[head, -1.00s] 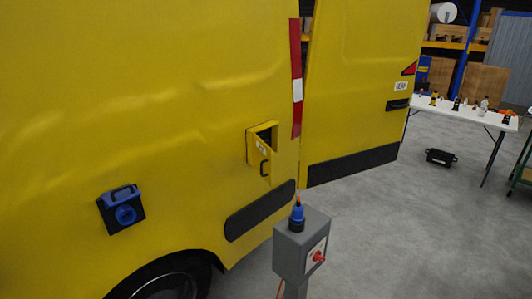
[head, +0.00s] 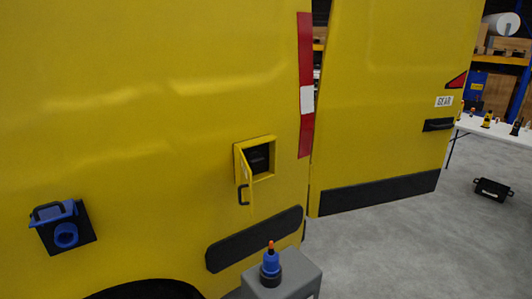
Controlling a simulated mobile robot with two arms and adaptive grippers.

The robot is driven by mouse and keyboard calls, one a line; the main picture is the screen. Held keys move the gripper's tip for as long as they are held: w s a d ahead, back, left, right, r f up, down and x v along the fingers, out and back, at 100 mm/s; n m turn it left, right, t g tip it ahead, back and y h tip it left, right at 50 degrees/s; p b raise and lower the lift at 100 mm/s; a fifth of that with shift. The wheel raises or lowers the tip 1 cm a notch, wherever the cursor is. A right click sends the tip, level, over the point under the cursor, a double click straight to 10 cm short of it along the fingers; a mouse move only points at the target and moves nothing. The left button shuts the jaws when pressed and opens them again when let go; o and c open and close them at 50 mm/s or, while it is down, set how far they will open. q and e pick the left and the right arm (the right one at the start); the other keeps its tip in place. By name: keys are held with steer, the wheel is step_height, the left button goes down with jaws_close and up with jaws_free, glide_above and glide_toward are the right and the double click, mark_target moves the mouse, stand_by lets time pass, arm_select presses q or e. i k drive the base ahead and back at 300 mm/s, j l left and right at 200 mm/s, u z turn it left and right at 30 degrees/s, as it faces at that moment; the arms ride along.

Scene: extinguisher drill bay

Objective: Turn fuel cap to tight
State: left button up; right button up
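A small yellow hatch (head: 245,180) with a black handle stands open on the side of the yellow van. Behind it is a dark recess (head: 260,158) in a yellow frame. A dark shape shows inside, but I cannot tell whether it is the fuel cap, nor how it is turned. Neither of my grippers is in the head view.
A blue socket with a raised lid (head: 65,232) is on the van at the left. A grey post box (head: 290,278) holding a blue plug (head: 270,263) stands in front of the hatch. A black case (head: 493,189) lies on open floor at the right, near a white table (head: 500,131).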

mark_target(254, 158)
steer(key=i+l+u, duration=0.1)
steer(key=l, duration=0.25)
steer(key=i+l+u, duration=0.1)
steer(key=i+l, duration=0.15)
steer(key=l, duration=0.15)
steer(key=i+l, duration=0.15)
steer(key=l, duration=0.25)
steer(key=i+l+u, duration=0.15)
steer(key=l, duration=0.25)
steer(key=i+l+u, duration=0.1)
steer(key=l, duration=0.3)
steer(key=i+l+u, duration=0.1)
steer(key=l, duration=0.3)
steer(key=i+l, duration=0.2)
steer(key=l, duration=0.25)
steer(key=u, duration=0.05)
